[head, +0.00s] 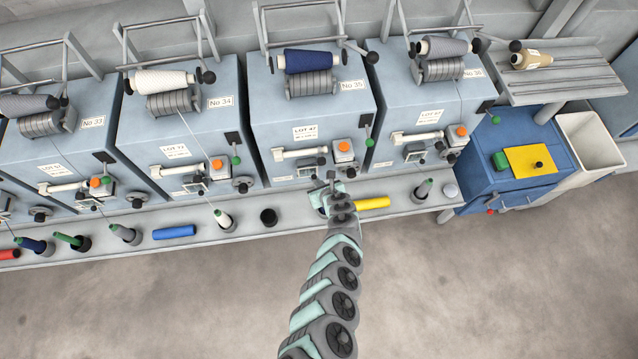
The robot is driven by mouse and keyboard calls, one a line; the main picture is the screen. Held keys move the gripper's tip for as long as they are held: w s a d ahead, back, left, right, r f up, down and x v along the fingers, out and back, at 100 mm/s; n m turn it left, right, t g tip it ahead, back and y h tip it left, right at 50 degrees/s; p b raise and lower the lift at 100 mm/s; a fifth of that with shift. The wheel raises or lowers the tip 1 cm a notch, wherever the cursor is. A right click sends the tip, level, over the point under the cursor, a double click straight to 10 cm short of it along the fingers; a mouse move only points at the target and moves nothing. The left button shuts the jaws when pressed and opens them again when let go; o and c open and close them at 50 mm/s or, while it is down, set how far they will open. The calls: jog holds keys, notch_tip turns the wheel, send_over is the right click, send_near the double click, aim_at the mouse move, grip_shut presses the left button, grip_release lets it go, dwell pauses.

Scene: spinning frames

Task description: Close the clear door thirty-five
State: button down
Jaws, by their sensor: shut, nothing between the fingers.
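The blue-grey machine unit marked No 35 (315,105) stands in the middle of the head view, with a dark blue yarn package (305,61) on its grooved drum (311,84). On its lower front are a white horizontal cylinder (300,153) and an orange button (344,146). I cannot make out a clear door there or its position; the small parts below the cylinder are partly hidden by my arm. My gripper (329,183) is shut and empty, at the lower front of this unit above the ledge. Whether it touches anything cannot be told.
Units No 34 (180,125) and No 36 (425,105) flank it closely. The ledge (190,252) holds a yellow tube (373,203) right of my gripper, a black cup (268,217), a blue tube (174,232) and several bobbins. The floor in front is clear.

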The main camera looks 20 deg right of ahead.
jog(key=shift+a, duration=0.1)
jog(key=s+f+p+v, duration=0.2)
jog(key=p+v, duration=0.9)
jog(key=v, duration=0.1)
jog(key=shift+s+r, duration=0.25)
jog(key=shift+r, duration=0.05)
dwell(0.6)
